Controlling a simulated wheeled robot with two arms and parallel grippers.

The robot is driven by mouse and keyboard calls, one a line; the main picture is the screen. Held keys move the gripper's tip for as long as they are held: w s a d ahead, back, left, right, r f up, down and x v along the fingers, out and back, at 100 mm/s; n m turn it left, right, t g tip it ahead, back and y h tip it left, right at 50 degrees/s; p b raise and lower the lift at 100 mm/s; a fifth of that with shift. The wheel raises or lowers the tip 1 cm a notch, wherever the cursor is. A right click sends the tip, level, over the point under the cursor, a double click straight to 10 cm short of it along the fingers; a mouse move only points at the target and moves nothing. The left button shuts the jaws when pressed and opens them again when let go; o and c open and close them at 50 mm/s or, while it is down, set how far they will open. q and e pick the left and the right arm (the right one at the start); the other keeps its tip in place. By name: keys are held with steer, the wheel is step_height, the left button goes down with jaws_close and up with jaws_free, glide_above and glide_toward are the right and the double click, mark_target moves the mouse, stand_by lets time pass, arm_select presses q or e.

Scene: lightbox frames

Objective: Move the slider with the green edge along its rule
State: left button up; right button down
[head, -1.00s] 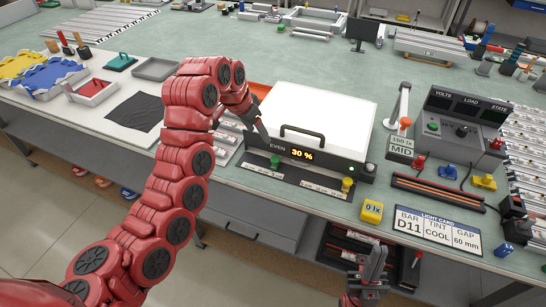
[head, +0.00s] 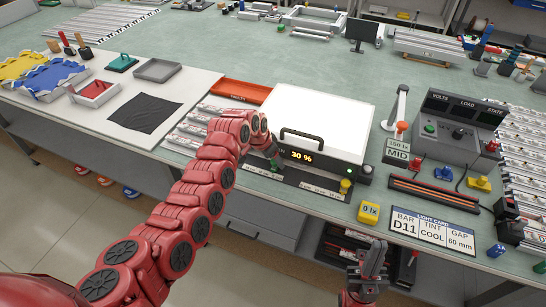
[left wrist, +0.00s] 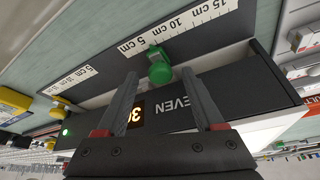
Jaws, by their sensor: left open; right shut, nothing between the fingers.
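The green slider (left wrist: 160,66) sits on a white rule (left wrist: 185,22) marked in centimetres, on the front ledge of the lightbox (head: 320,112). In the left wrist view it lies close to the 5 cm mark. My left gripper (head: 273,160) is open in front of the lightbox; in the left wrist view its two fingers (left wrist: 160,82) point at the slider, one to each side, and I see no contact. In the head view the gripper mostly hides the slider. My right gripper (head: 373,262) is shut and empty, below the bench front.
A yellow slider (head: 346,186) sits by the other rule, to the right. The lightbox display (head: 301,156) reads 30 %. A black cloth (head: 145,113) lies on the left.

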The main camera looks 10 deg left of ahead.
arm_select(q)
steer(key=shift+f, duration=0.15)
jaws_close()
stand_by(0.4)
stand_by(1.0)
